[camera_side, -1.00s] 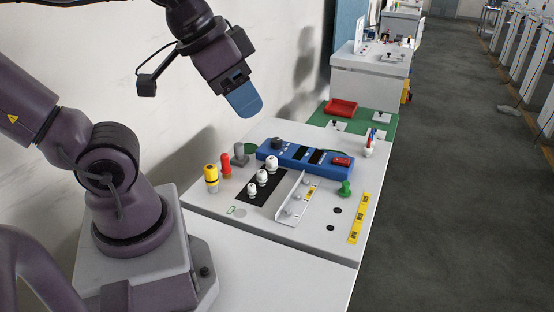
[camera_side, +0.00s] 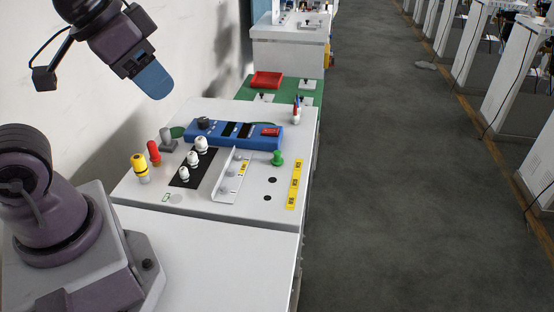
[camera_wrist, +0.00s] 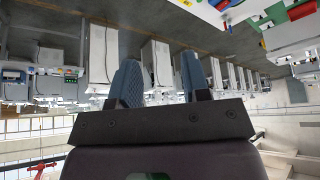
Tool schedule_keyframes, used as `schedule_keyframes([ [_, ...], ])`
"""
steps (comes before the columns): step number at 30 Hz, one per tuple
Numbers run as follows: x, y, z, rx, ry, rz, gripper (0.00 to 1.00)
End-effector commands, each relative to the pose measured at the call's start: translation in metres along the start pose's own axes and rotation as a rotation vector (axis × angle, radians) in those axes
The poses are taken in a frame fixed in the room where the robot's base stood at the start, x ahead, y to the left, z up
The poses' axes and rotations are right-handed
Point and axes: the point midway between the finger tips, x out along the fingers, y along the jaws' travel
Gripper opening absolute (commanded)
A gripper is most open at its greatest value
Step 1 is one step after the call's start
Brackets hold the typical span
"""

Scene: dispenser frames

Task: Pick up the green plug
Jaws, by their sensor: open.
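The green plug (camera_side: 277,158) stands upright on the white panel near its right side in the side view, just right of a metal bracket. My gripper (camera_side: 155,82) has blue fingers and hangs high above the panel's far left, well away from the plug. In the wrist view my gripper (camera_wrist: 162,80) shows two blue fingers spread apart with nothing between them. I cannot make out the plug for sure in the wrist view.
The panel (camera_side: 225,206) also holds a blue meter box (camera_side: 215,139), a yellow plug (camera_side: 139,165), a red plug (camera_side: 154,151), several white knobs and a metal bracket (camera_side: 226,190). A red tray (camera_side: 267,80) sits behind.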

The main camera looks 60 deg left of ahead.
Motion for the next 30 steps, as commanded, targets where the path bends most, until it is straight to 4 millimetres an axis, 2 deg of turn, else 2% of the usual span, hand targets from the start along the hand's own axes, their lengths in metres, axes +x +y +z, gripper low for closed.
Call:
schedule_keyframes([
  [9, 0.0, 0.001, 0.0, 0.006, 0.0, 0.003, 0.51],
  [13, 0.015, 0.007, 0.004, 0.031, -0.077, 0.017, 0.51],
  [20, 0.07, 0.013, 0.003, 0.176, -0.341, -0.02, 0.51],
  [30, 0.167, -0.005, -0.003, 0.659, -0.693, -0.229, 0.51],
])
